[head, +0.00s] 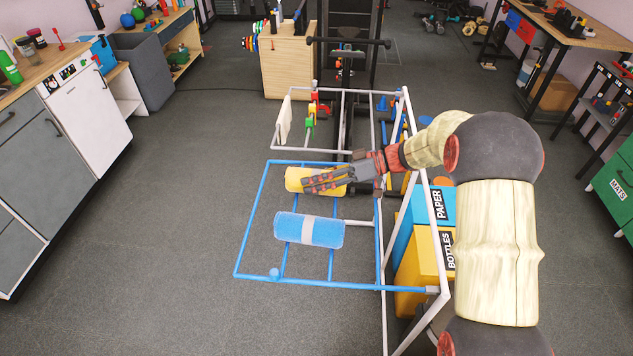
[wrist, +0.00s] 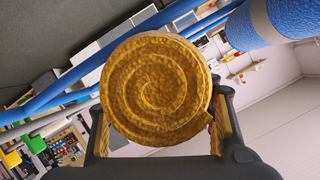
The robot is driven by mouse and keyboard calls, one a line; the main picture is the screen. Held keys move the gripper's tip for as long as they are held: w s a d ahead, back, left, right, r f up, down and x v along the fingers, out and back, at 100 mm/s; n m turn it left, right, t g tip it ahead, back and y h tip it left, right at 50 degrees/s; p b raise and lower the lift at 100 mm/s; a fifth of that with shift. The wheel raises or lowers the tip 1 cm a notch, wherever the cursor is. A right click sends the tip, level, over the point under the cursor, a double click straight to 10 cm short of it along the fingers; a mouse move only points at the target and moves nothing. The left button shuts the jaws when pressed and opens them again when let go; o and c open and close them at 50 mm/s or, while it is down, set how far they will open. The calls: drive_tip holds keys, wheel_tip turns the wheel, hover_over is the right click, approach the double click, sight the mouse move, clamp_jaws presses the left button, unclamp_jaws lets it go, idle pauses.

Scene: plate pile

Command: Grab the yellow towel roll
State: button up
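The yellow towel roll (head: 303,178) lies on the blue rack frame (head: 252,222) in the head view, partly covered by my gripper. In the wrist view the yellow towel roll (wrist: 155,88) shows its round spiral end, filling the middle of the picture. My gripper (head: 310,183) reaches in from the right. In the wrist view its two fingers (wrist: 160,135) stand apart, one on each side of the roll. The right finger is close to the roll's edge; whether either finger touches it I cannot tell.
A blue towel roll (head: 310,230) with a pale band lies on the same rack, nearer me; it also shows in the wrist view (wrist: 285,18). A blue paper bin (head: 408,230) and a yellow bottles bin (head: 425,262) stand right of the rack. Open floor lies to the left.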

drive_tip(key=c, duration=0.9)
drive_tip(key=shift+r, duration=0.1)
